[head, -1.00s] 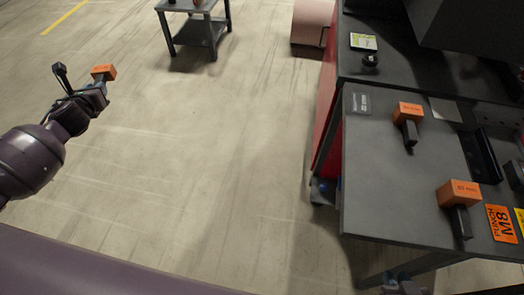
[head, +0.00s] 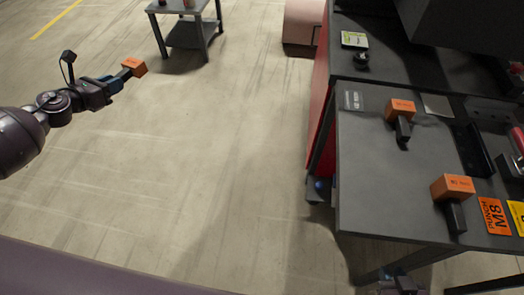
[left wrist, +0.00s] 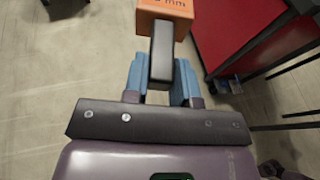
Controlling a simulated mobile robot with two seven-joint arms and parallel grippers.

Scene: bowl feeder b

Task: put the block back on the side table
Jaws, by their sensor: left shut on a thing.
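My left gripper (head: 116,82) is at the left of the head view, above open floor. It is shut on the black stem of an orange block (head: 134,67), which points away from the arm. In the left wrist view the orange block (left wrist: 166,8) is at the top edge, with its stem between the blue fingers (left wrist: 161,82). A small grey table (head: 185,38) with a lower shelf stands beyond the block, apart from it. My right gripper (head: 400,286) shows only partly at the bottom edge; its fingers are unclear.
A grey workbench (head: 370,215) at the right carries two more orange blocks with black stems (head: 400,108) (head: 453,187), plus orange and yellow cards. A red cabinet side (head: 320,95) and a pink box (head: 303,22) are further back. The floor between is clear.

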